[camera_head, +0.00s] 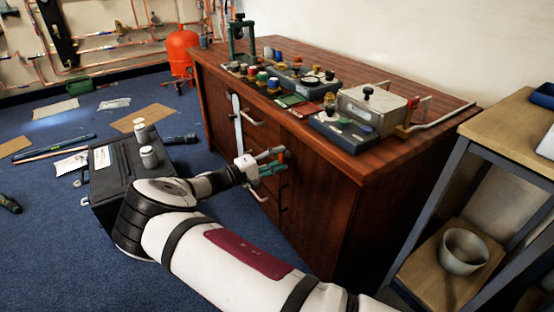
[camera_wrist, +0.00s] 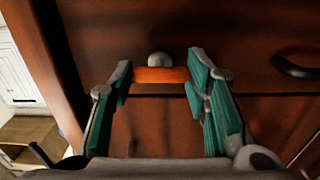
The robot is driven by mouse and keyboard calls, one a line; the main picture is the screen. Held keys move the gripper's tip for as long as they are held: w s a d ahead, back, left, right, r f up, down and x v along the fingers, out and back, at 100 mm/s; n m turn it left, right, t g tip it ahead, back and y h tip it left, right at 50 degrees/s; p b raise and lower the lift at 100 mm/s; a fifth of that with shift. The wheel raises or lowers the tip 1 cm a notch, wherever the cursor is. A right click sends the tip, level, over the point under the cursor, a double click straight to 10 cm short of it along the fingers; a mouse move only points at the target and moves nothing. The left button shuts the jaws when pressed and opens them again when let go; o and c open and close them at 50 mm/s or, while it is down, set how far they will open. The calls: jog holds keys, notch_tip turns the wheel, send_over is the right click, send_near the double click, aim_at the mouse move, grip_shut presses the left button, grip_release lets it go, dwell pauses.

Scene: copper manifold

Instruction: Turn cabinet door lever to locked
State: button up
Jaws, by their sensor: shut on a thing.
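The brown wooden cabinet (camera_head: 330,205) stands in the middle of the head view, with my arm reaching to its front. My gripper (camera_head: 268,163) has teal fingers and is at the cabinet front in the head view. In the wrist view my gripper (camera_wrist: 160,82) is shut on an orange lever (camera_wrist: 160,75), with one finger at each end of it. The lever lies level across the picture, against the brown cabinet front (camera_wrist: 190,25). A round grey knob or pivot (camera_wrist: 159,59) shows just above its middle. The head view does not show the lever clearly behind my fingers.
A dark pull handle (camera_wrist: 297,68) is right of the lever. A pale handle (camera_head: 253,118) is higher on the cabinet front. A black case (camera_head: 125,165) with small jars stands on the floor at left. A wooden bench (camera_head: 510,125) stands at right; blue carpet lies left.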

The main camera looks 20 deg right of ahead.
jog(key=o, duration=1.2)
jog(key=shift+c, duration=0.2)
jog(key=v, duration=1.2)
